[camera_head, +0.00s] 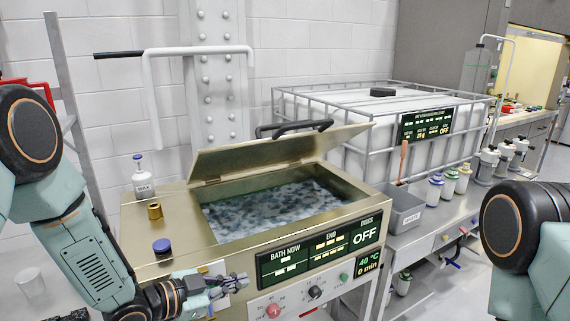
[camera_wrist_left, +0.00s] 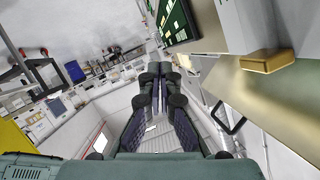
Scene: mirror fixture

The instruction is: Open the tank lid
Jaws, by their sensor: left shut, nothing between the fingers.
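The brass-coloured tank (camera_head: 170,235) stands in the middle of the head view, with a grey-blue speckled bath inside. Its lid (camera_head: 275,151) is tilted up along the back edge, so the opening shows. A black handle (camera_head: 290,127) shows at the top of the lid. My left gripper (camera_head: 238,283) is shut and empty, low in front of the tank's front panel, well below and apart from the lid. Its closed fingers also show in the left wrist view (camera_wrist_left: 160,72). My right arm enters at the right edge; its gripper is out of view.
The display panel (camera_head: 318,252) reads OFF. A blue-capped item (camera_head: 162,246), a brass piece (camera_head: 154,211) and a white bottle (camera_head: 143,181) stand on the tank's left top. A caged white container (camera_head: 345,110) is behind right, and a grey bin (camera_head: 404,213) stands beside the tank.

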